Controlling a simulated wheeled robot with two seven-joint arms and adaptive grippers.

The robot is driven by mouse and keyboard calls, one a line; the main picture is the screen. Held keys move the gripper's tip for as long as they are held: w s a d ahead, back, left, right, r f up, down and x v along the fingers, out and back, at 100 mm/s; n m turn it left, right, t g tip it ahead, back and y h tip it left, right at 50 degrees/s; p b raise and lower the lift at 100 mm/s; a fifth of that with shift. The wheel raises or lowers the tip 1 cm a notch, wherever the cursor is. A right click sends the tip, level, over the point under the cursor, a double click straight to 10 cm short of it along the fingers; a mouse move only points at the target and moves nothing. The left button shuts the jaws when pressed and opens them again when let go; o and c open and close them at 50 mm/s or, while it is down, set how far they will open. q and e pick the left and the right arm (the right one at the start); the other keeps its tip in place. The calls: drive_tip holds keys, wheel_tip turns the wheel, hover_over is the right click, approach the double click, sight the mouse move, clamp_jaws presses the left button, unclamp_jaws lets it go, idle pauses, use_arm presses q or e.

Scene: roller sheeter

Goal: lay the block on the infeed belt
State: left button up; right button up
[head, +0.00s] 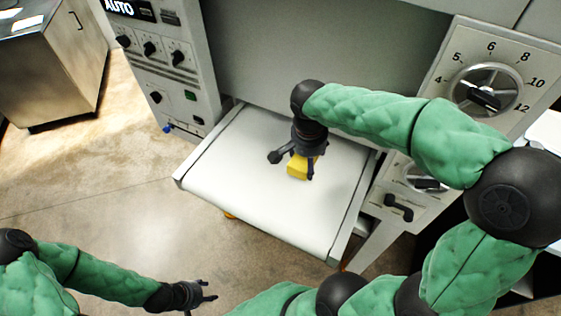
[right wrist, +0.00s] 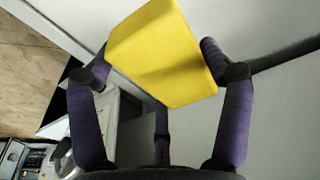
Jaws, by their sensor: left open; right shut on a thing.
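The yellow block (head: 299,167) is in my right gripper (head: 297,163), over the middle of the white infeed belt (head: 251,178). In the right wrist view the block (right wrist: 162,55) sits tilted between the dark purple fingers of my right gripper (right wrist: 155,75), which is shut on it. From the head view I cannot tell whether the block touches the belt or hangs just above it. My left gripper (head: 207,292) is open and empty at the bottom left, over the floor and away from the belt.
A control panel with knobs (head: 150,48) stands left of the belt. A panel with a large numbered dial (head: 484,88) and a black handle (head: 398,208) stands right. A metal cabinet (head: 50,70) is at the far left. The belt's front and left areas are clear.

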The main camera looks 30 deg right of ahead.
drive_tip(key=b, duration=0.2)
hover_over(281, 169)
drive_tip(key=f, duration=0.7)
drive_tip(key=shift+s+a, duration=0.1)
drive_tip(key=shift+s, duration=0.3)
drive_tip(key=shift+w+a+f, duration=0.1)
drive_tip(key=shift+w+f, duration=0.1)
drive_tip(key=shift+f, duration=0.8)
drive_tip(key=shift+w+a+f, duration=0.1)
drive_tip(key=shift+w+f, duration=0.05)
drive_tip(key=shift+f, duration=0.85)
drive_tip(key=shift+f+b, duration=0.2)
drive_tip(key=shift+b, duration=0.1)
drive_tip(key=o, duration=1.3)
drive_tip(key=shift+r+p, duration=0.3)
drive_tip(key=shift+r, duration=0.3)
wheel_tip(281, 169, up, 11)
drive_tip(key=s+a+p, duration=0.1)
drive_tip(key=p, duration=0.1)
drive_tip(key=shift+a, duration=0.25)
